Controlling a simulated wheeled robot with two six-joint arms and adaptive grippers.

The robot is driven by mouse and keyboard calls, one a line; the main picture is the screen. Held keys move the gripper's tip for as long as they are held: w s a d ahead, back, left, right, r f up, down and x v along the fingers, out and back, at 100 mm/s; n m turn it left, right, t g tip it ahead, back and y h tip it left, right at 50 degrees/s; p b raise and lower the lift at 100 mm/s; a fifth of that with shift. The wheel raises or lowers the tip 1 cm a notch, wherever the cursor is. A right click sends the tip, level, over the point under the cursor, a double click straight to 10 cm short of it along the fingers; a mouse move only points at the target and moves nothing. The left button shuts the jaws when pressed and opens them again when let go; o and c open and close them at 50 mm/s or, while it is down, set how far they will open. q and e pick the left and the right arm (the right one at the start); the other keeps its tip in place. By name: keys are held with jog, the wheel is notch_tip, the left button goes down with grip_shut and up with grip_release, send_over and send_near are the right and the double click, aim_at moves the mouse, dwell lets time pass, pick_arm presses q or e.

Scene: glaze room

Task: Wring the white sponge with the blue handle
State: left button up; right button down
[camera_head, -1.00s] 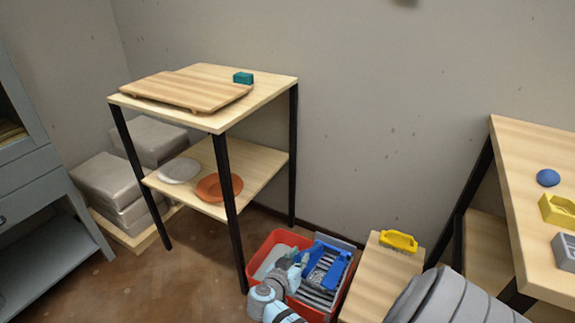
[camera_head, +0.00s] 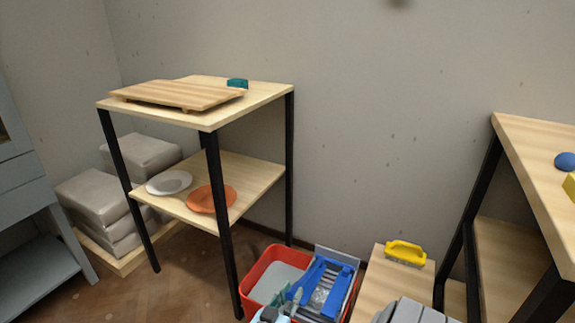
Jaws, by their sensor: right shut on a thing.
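A red bucket (camera_head: 262,262) stands on the floor at the bottom middle, with pale grey contents on its left side. A blue frame with a handle (camera_head: 345,262) lies over the grey slatted wringer on the bucket's right side. A pale patch (camera_head: 319,296) inside the blue frame may be the white sponge, mostly hidden. My right gripper (camera_head: 286,302) is at the bottom edge, over the bucket's front, shut at the left end of the blue handle; its grip is partly cut off and hidden. My left gripper is not in view.
A wooden board with a yellow brush-like item (camera_head: 405,252) stands right of the bucket. A two-level shelf (camera_head: 270,95) is behind left, its leg close to the bucket. A wooden table (camera_head: 535,150) stands at right. Brown floor is free at the left.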

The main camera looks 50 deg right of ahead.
jog(key=shift+s+f, duration=0.1)
jog(key=shift+f, duration=0.05)
jog(key=c, duration=1.4)
grip_release()
jog(key=shift+c, duration=0.2)
jog(key=shift+r, duration=0.2)
notch_tip(320, 180, up, 10)
jog(key=shift+f, duration=0.1)
